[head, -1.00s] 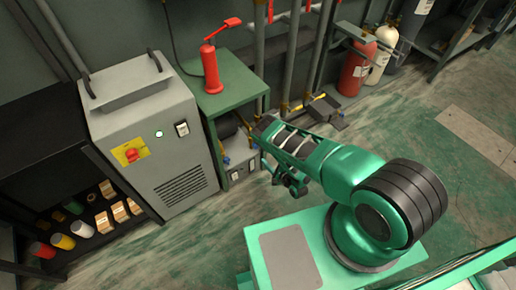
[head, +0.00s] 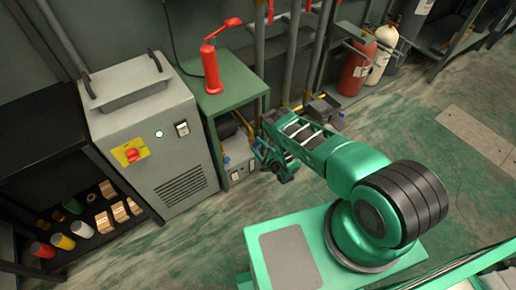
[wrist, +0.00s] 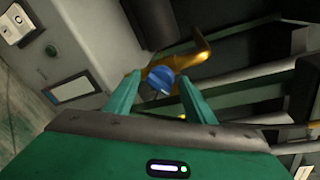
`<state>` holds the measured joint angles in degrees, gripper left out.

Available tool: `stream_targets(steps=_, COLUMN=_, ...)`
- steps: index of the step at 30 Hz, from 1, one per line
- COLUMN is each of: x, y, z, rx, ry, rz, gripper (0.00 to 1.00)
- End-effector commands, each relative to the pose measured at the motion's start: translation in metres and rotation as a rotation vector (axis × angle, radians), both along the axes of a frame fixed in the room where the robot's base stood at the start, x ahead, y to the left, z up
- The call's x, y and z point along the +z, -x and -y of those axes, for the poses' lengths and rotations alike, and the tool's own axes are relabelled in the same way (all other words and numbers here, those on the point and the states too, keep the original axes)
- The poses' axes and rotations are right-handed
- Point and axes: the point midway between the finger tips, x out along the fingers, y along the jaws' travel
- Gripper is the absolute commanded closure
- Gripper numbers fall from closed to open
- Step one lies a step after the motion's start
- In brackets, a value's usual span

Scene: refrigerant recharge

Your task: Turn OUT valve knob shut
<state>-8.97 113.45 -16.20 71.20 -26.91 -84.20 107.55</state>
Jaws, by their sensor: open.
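A blue valve knob (wrist: 160,80) on a brass fitting (wrist: 200,50) shows in the middle of the wrist view. My gripper (wrist: 159,76) is open, with one green finger on each side of the knob. I cannot tell whether the fingers touch it. No label shows that tells whether it is the OUT knob. In the head view my gripper (head: 262,160) is low beside the grey unit (head: 240,170) under the green stand, and the arm hides part of this area. A small blue knob (head: 226,160) shows on the left of that unit.
A grey cabinet (head: 150,140) with a red switch stands left of the green stand (head: 222,98), which bears a red pump (head: 211,68). Vertical pipes (head: 292,60) rise behind my arm. Red and white cylinders stand farther right.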

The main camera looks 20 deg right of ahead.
Motion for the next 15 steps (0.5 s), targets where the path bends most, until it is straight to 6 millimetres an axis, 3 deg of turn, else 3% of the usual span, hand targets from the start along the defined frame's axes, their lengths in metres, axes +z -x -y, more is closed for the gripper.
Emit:
stream_targets(steps=1, x=0.0000, y=0.0001, z=-0.0001, rx=0.000, ry=0.000, rz=0.000, gripper=0.50)
stream_targets(steps=6, x=0.0001, y=0.0002, z=-0.0002, rx=0.000, ry=0.000, rz=0.000, gripper=0.87)
stream_targets(steps=15, x=0.0003, y=0.0003, z=0.0001, rx=0.000, ry=0.022, rz=0.008, gripper=0.87)
